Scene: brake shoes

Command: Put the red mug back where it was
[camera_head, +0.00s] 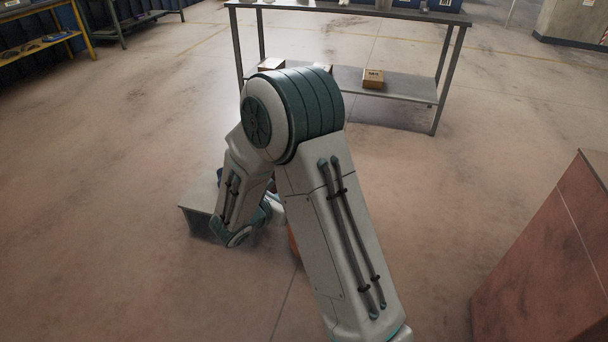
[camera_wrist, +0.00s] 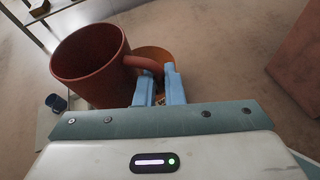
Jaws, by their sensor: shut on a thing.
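In the wrist view the red mug (camera_wrist: 88,62) is large and close, at the upper left, its open top facing up and toward the camera. My gripper (camera_wrist: 157,80) has its two light blue fingers shut on the mug's handle. The mug appears held above the floor. In the head view my arm hides the gripper, and I cannot make out the mug there.
An orange round object (camera_wrist: 152,53) is behind the fingers, partly hidden. A small dark blue cup (camera_wrist: 57,102) is at lower left. A low grey stand (camera_head: 197,196) is beside my arm. A metal table (camera_head: 405,14) with a lower shelf stands behind; a reddish cabinet (camera_head: 555,260) is right.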

